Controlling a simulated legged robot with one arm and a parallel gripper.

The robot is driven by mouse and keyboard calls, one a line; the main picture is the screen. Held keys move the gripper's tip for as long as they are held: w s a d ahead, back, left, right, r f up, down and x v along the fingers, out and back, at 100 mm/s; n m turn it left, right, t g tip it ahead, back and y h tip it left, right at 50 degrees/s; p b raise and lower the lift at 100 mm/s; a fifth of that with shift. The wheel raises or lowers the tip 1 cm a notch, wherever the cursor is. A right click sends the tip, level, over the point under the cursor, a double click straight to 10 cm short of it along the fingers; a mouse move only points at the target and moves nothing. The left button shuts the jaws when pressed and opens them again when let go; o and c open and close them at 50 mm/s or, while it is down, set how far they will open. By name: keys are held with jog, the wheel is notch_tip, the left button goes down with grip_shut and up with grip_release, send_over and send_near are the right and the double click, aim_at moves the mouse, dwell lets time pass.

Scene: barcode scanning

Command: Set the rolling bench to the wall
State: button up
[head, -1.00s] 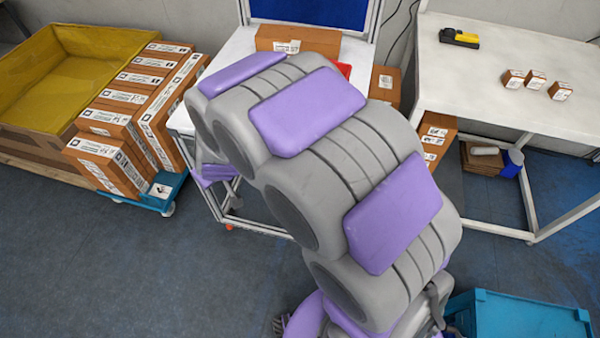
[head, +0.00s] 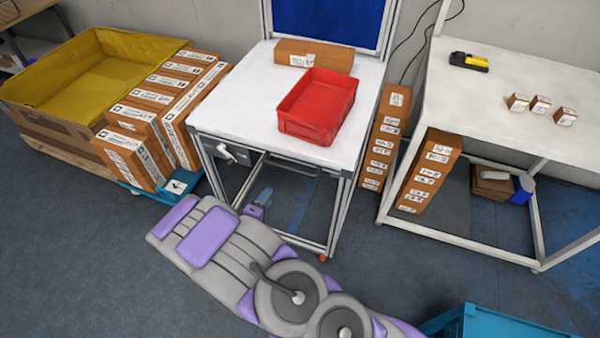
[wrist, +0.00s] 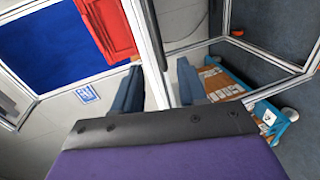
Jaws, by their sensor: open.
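The rolling bench (head: 230,110) has a white top, a metal frame and a blue back panel (head: 335,22). It stands in the middle of the head view, its back edge near the wall (head: 220,25). A red bin (head: 317,106) and a long carton (head: 313,54) sit on its top. My gripper (head: 256,207) is low in front of the bench frame, at its front left; its fingertips are too small to make out there. In the wrist view my gripper (wrist: 160,88) is open, with a pale frame post between its two dark blue fingers; contact cannot be told.
A blue cart with stacked cartons (head: 180,90) and a yellow-lined crate (head: 75,75) stand close on the left. Stacked boxes (head: 385,135) stand between the bench and a white table (head: 460,95). A teal crate (head: 510,322) is at bottom right.

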aim_at(289, 169)
jog(key=b+x, duration=0.1)
jog(key=x, duration=1)
jog(key=d+b+x, duration=0.1)
jog(key=x, duration=0.5)
jog(key=shift+s+r+b, duration=0.1)
jog(key=shift+r+b, duration=0.2)
jog(key=shift+b, duration=0.05)
jog(key=shift+d, duration=0.1)
grip_shut()
